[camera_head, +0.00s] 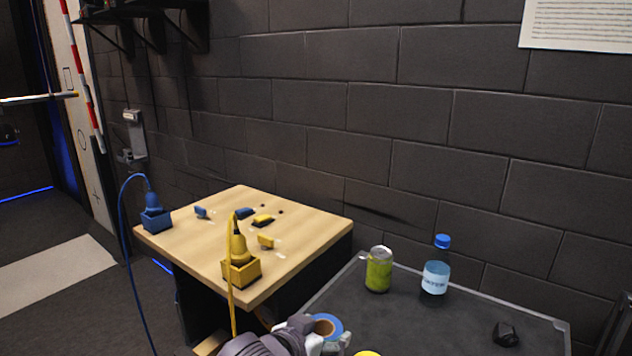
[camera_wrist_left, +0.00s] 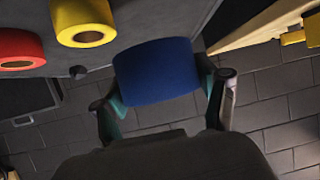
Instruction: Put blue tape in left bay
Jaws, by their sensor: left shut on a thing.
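The blue tape (camera_head: 328,326) is a roll with a tan core, at the bottom edge of the head view. My left gripper (camera_head: 322,342) is shut on it. In the left wrist view the blue tape (camera_wrist_left: 155,71) sits between both fingers of my left gripper (camera_wrist_left: 162,82), its blue outer side toward the camera. It is held beside the dark table's near left edge in the head view. I cannot make out a left bay in either view. My right gripper is not in view.
A wooden table (camera_head: 300,215) bears a blue socket box (camera_head: 156,220) and a yellow one (camera_head: 240,270), with cables. On the dark table (camera_head: 420,325) stand a green can (camera_head: 379,270), a bottle (camera_head: 436,268) and a black object (camera_head: 505,334). Yellow (camera_wrist_left: 84,20) and red (camera_wrist_left: 20,48) rolls show.

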